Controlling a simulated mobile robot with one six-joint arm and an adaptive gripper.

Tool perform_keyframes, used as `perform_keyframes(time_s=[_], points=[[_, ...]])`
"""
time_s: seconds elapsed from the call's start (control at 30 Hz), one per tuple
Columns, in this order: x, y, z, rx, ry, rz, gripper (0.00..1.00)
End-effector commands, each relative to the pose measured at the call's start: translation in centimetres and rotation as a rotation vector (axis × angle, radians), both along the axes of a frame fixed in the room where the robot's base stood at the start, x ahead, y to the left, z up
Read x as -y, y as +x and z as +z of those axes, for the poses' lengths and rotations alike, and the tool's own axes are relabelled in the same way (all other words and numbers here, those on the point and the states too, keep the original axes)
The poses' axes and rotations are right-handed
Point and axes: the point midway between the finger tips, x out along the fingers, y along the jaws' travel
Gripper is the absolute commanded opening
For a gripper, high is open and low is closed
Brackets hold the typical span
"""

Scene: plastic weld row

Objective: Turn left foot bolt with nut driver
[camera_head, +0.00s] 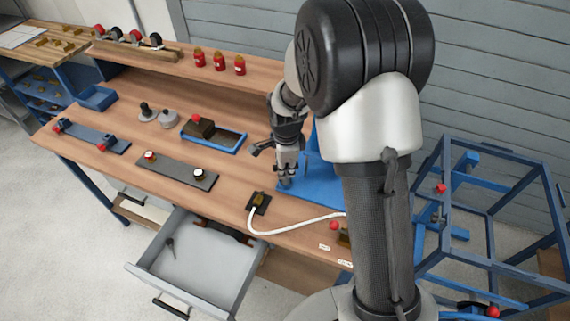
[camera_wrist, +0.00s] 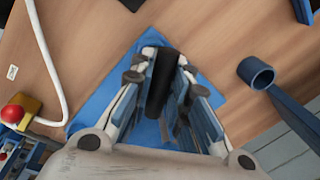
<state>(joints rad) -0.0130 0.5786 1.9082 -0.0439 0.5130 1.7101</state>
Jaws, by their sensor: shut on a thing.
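My gripper (camera_head: 287,170) is over the left part of a blue base plate (camera_head: 297,190) on the wooden bench, pointing down. In the wrist view its fingers (camera_wrist: 161,75) are shut on a dark, rod-like handle (camera_wrist: 162,85), which looks like the nut driver. The blue plate (camera_wrist: 95,112) lies under the fingers there. The driver's lower end is hidden, so I cannot tell whether it touches a bolt. The left foot bolt cannot be made out in either view. My arm hides much of the blue plate in the head view.
A black socket block (camera_head: 259,203) with a white cable (camera_head: 290,228) lies in front of the plate. A blue-rimmed tray (camera_head: 228,146) is to the left. An open drawer (camera_head: 195,262) juts out at the front. A blue tube (camera_wrist: 256,73) stands beside the gripper.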

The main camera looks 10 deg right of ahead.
Motion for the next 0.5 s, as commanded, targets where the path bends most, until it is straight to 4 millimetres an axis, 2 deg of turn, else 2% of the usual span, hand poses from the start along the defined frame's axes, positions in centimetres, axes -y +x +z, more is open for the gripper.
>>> perform_keyframes(time_s=[0.5], points=[[0.16,0.06,-0.06,0.003,-0.001,0.606,0.0]])
